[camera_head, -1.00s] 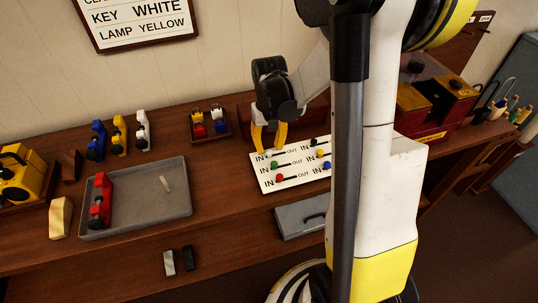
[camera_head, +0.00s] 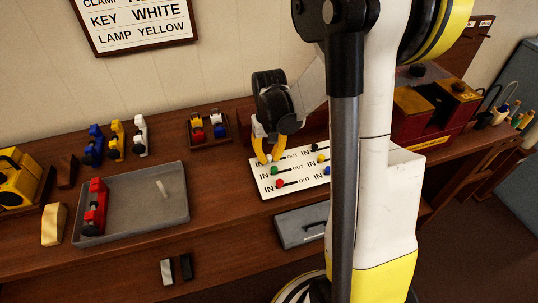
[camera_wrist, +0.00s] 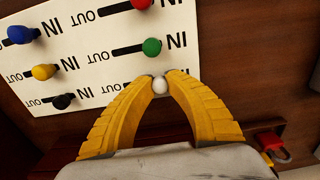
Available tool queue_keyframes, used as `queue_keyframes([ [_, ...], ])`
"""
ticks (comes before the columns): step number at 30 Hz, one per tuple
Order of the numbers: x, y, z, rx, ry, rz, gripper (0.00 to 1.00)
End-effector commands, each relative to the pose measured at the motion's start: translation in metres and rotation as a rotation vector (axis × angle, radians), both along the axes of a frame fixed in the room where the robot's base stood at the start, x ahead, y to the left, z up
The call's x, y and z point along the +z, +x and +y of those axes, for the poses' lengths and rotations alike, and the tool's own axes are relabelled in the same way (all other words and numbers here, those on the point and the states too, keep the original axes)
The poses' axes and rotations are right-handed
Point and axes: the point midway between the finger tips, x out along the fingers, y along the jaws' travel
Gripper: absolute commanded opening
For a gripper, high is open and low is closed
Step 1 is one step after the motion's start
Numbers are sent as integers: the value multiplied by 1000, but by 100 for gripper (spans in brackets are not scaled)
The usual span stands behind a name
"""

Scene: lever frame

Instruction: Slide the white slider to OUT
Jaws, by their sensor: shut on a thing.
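The white slider (camera_wrist: 159,86) is a small round knob at the IN end of its slot on the white panel (camera_wrist: 72,22). In the wrist view my gripper (camera_wrist: 160,84) has its two yellow fingertips closed around the knob, one on each side. In the head view my gripper (camera_head: 268,158) reaches down from above to the panel's upper-left row, and the fingers largely hide the knob. The slot runs from the knob toward OUT, to the left in the wrist view and to the right in the head view.
The green slider (camera_wrist: 151,47) and red slider (camera_wrist: 141,3) sit at IN in neighbouring rows. Blue (camera_wrist: 20,34), yellow (camera_wrist: 43,72) and black (camera_wrist: 63,101) sliders fill the other column. A grey tray (camera_head: 150,218) stands left of the panel in the head view.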

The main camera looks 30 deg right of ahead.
Motion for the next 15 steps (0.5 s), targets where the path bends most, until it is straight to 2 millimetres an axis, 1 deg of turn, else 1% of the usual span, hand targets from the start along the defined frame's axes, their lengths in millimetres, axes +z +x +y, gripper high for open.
queue_keyframes([
  [5,0,0,-1,0,0,0,0],
  [15,0,-4,-14,-1,0,0,0],
])
